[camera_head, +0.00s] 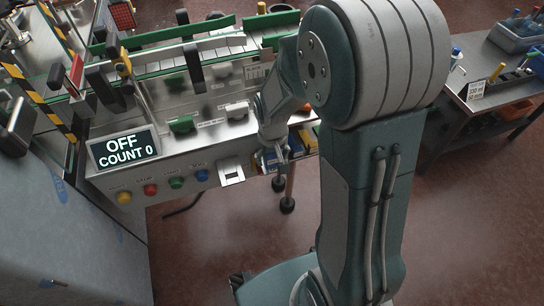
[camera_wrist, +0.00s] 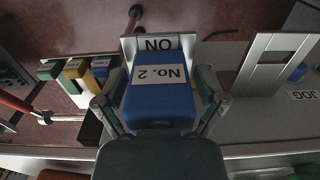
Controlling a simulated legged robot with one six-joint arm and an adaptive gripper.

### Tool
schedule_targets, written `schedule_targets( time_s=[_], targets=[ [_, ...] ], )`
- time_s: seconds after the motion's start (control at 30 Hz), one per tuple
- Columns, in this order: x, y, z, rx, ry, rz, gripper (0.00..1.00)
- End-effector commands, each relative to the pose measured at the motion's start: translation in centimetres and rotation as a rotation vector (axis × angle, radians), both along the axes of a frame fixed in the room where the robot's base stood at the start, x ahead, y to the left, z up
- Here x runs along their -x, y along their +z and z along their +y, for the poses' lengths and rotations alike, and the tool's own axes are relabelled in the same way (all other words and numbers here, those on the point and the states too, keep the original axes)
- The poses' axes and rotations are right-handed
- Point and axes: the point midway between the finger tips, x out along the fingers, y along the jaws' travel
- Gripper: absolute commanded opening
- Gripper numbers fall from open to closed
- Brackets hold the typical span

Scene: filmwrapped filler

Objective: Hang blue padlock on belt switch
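My gripper (camera_wrist: 157,100) is shut on a blue padlock (camera_wrist: 160,98) with a white label reading "No. 2", upside down in the wrist view. The fingers press on its two sides. A pale metal plate marked "ON" (camera_wrist: 160,43), likely the belt switch, stands right behind the padlock. The padlock's shackle is hidden, so I cannot tell whether it passes through the plate. In the head view my gripper (camera_head: 271,158) is at the right end of the grey control panel (camera_head: 215,196), and the padlock is not clearly visible.
Green, yellow and blue labelled padlocks (camera_wrist: 75,69) hang beside the plate. A slotted metal plate (camera_wrist: 265,66) is near the JOG label. In the head view, a display (camera_head: 124,148) reads "OFF COUNT 0", with coloured buttons (camera_head: 176,183) below. A workbench (camera_head: 491,92) stands at right.

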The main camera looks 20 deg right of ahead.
Motion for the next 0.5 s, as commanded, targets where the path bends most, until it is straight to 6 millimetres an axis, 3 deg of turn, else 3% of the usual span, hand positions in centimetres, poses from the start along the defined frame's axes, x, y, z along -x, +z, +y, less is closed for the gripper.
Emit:
schedule_targets(
  time_s=[0.33, 0.5],
  targets=[
    [0.2, 0.1, 0.0, 0.000, 0.000, 0.007, 1.00],
    [0.1, 2.3, 0.0, 0.000, 0.000, 0.001, 1.00]
  ],
)
